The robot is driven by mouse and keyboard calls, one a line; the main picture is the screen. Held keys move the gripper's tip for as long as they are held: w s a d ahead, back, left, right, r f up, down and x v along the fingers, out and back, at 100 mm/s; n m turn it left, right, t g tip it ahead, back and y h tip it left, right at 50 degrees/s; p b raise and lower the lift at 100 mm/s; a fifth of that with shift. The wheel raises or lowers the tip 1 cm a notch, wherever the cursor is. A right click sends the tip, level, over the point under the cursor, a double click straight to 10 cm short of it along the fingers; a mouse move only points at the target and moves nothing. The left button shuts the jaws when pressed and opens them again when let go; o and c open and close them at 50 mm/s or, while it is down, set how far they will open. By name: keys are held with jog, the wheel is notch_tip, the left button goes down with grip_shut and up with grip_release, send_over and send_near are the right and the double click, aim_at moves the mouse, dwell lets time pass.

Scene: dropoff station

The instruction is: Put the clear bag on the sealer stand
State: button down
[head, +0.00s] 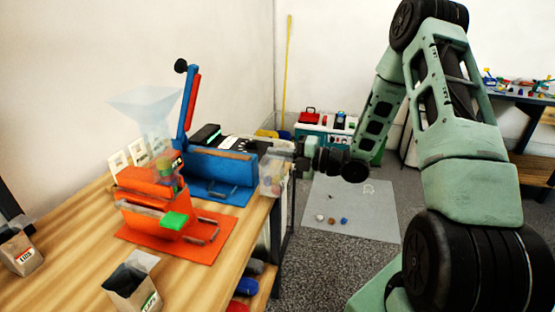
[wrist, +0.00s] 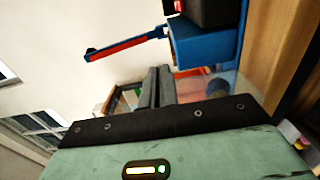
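The clear bag (head: 271,177), with small coloured items inside, hangs at my gripper (head: 289,164), by the table's right edge. In the wrist view my gripper's fingers (wrist: 158,82) are close together, with the see-through bag (wrist: 192,85) showing on both sides of them; they look shut on it. The blue sealer stand (head: 222,167), with a raised blue and red lever, is left of the bag, apart from it as far as I can tell. The sealer (wrist: 200,42) also shows above the fingers in the wrist view.
An orange stand (head: 150,190) with a clear hopper (head: 148,105) and a green block is nearer on the wooden table (head: 75,240). A grey mat (head: 350,208) with small items lies on the floor to the right.

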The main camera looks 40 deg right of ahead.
jog(key=shift+f, duration=0.95)
jog(key=shift+f, duration=0.2)
jog(key=c, duration=1.7)
grip_release()
jog(key=shift+r, duration=0.2)
jog(key=shift+d+r, duration=0.1)
jog(key=b+v, duration=0.3)
jog(key=v, duration=0.9)
